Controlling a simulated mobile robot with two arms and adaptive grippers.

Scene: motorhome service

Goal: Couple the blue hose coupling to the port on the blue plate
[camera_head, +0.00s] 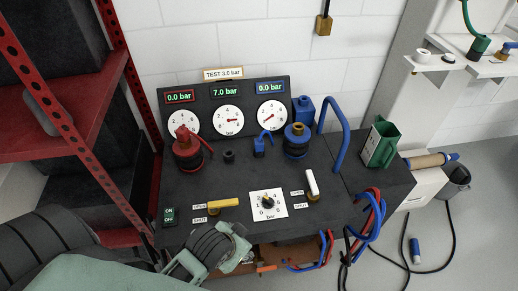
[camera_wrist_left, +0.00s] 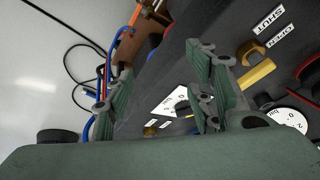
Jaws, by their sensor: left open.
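A blue, drum-shaped fitting with a brass top (camera_head: 297,140) stands upright at the back right of the dark bench, below the blue-framed gauge. A small blue part with a curved handle (camera_head: 259,148) stands left of it. A blue cylinder (camera_head: 415,250) is on the floor at right near a black hose. I cannot tell which of these is the hose coupling, and no blue plate is clear. My left gripper (camera_head: 210,258) is at the bench's front edge. In the left wrist view it (camera_wrist_left: 160,85) is open and empty. My right gripper is out of view.
The bench (camera_head: 335,225) carries gauges (camera_head: 228,119), a red fitting (camera_head: 187,150), a yellow lever (camera_head: 223,203), a dial (camera_head: 268,204) and a white lever (camera_head: 312,183). Red and blue hoses (camera_head: 370,220) hang at its right front. A red rack (camera_head: 135,110) stands left.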

